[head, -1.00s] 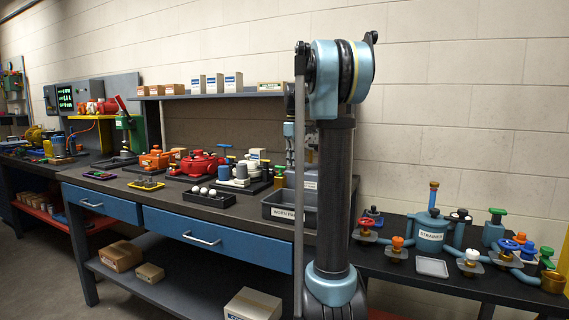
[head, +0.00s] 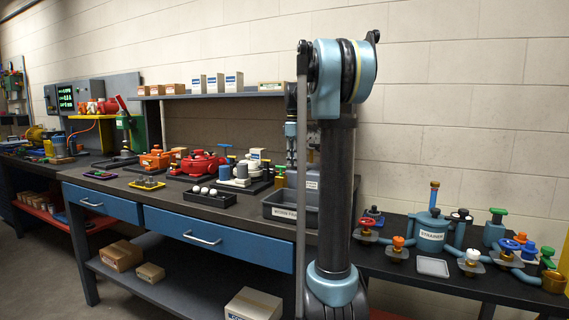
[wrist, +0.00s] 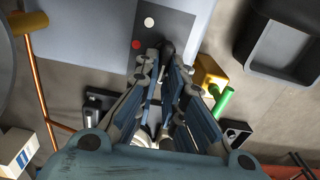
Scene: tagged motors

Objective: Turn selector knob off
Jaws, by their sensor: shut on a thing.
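In the wrist view a small black knob (wrist: 167,47) sits at the lower part of a dark plate (wrist: 166,28) on a light grey panel (wrist: 95,32). In the head view my arm blocks much of the area by the bench's right end, and the knob cannot be made out there.
A dark open bin (wrist: 283,45) lies right of the panel in the wrist view, with a yellow block (wrist: 209,73) and green rod (wrist: 222,103) nearer. A copper pipe (wrist: 37,85) runs at left. In the head view, the strainer table (head: 395,262) stands right of my arm.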

